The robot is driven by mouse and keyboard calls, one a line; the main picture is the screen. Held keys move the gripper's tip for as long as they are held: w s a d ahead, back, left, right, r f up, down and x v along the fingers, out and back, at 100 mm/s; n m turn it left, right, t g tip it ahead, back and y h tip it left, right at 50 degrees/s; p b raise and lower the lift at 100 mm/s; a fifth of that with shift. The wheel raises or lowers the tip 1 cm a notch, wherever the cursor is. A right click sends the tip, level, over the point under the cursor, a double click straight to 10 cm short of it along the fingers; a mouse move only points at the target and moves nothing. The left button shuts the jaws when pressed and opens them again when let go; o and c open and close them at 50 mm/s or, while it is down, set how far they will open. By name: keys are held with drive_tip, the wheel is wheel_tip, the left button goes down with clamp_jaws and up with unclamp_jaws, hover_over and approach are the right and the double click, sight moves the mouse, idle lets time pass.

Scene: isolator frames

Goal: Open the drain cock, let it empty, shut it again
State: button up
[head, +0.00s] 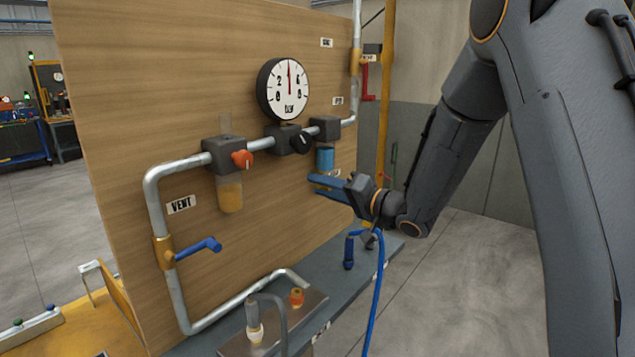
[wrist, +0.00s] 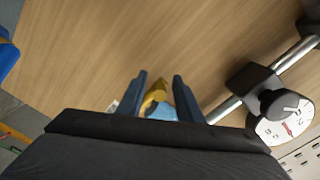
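The drain cock looks like the small brass-yellow piece (wrist: 153,95) between my fingers in the wrist view. The blue bowl (wrist: 162,112) shows just beside it. In the head view the blue bowl (head: 325,160) hangs under the right-hand block on the pipe, and my fingers hide what is below it. My gripper (head: 316,186) reaches in from the right, just under that bowl. In the wrist view my gripper (wrist: 159,75) has its two blue fingers apart, one on each side of the brass piece. The brass piece lies nearer the left finger; touching cannot be told.
The pipe board carries a gauge (head: 284,89), a black knob (head: 301,142), an orange knob (head: 242,158) over an amber bowl (head: 230,194), and a blue-handled valve (head: 199,248). A shelf (head: 350,275) below holds a blue fitting (head: 348,252). A blue hose (head: 377,290) hangs below my wrist.

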drive_tip(key=shift+x, duration=0.85)
clamp_jaws()
